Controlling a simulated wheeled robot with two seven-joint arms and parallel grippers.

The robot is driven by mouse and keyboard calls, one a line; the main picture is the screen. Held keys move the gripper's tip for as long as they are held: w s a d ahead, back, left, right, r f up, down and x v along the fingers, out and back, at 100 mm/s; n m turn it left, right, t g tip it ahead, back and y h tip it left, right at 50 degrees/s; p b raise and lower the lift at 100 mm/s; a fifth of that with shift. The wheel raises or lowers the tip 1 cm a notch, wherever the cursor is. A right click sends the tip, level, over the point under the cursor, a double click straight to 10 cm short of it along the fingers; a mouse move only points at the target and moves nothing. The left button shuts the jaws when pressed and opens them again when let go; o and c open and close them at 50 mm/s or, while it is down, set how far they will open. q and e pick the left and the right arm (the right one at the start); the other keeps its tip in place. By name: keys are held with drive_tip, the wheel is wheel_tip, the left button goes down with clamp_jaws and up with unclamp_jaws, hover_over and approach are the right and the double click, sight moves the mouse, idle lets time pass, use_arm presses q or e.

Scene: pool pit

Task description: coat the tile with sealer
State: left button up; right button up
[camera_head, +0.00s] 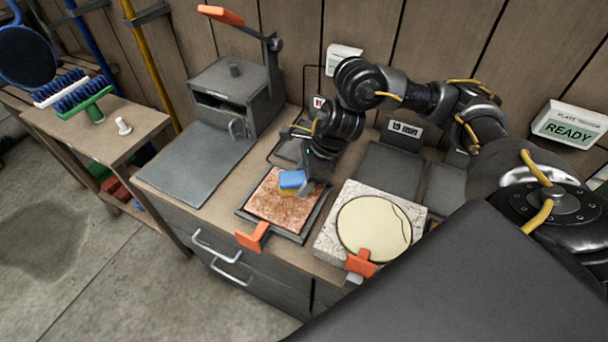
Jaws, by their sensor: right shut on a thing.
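The tile (270,210), mottled reddish-brown, lies in a dark frame (246,219) on the bench, with an orange clamp (254,237) at its front edge. My right gripper (306,186) reaches down from the right over the tile's back right part. The fingertips are partly hidden. My left gripper is not in view.
Right of the frame, a speckled slab (330,232) carries a round cream disc (372,224) with an orange clamp (361,262). A grey press (235,95) with an orange-handled lever stands back left. Dark plates, a "15 min" sign (403,130) and a "READY" display (570,129) are behind.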

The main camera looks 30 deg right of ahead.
sight(284, 211)
drive_tip(key=shift+s+a+r+p, duration=0.1)
drive_tip(key=shift+s+a+p, duration=0.3)
drive_tip(key=shift+a, duration=0.2)
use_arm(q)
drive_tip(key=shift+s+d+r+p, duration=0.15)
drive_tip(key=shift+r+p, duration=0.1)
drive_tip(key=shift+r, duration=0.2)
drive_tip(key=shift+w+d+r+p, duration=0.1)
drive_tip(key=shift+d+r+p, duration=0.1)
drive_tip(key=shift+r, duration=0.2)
use_arm(e)
drive_tip(key=shift+s+a, duration=0.55)
drive_tip(key=shift+a, duration=0.35)
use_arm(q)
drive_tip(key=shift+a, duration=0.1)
use_arm(e)
drive_tip(key=shift+s+a+p, duration=0.3)
drive_tip(key=shift+a+p, duration=0.1)
drive_tip(key=shift+a, duration=0.15)
drive_tip(key=shift+s+a+p, duration=0.3)
drive_tip(key=shift+s+a, duration=0.1)
drive_tip(key=shift+a, duration=0.3)
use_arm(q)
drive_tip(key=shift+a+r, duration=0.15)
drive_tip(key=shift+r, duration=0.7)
use_arm(e)
drive_tip(key=shift+s+a+f, duration=0.2)
drive_tip(key=shift+s+a, duration=0.05)
drive_tip(key=shift+a, duration=0.05)
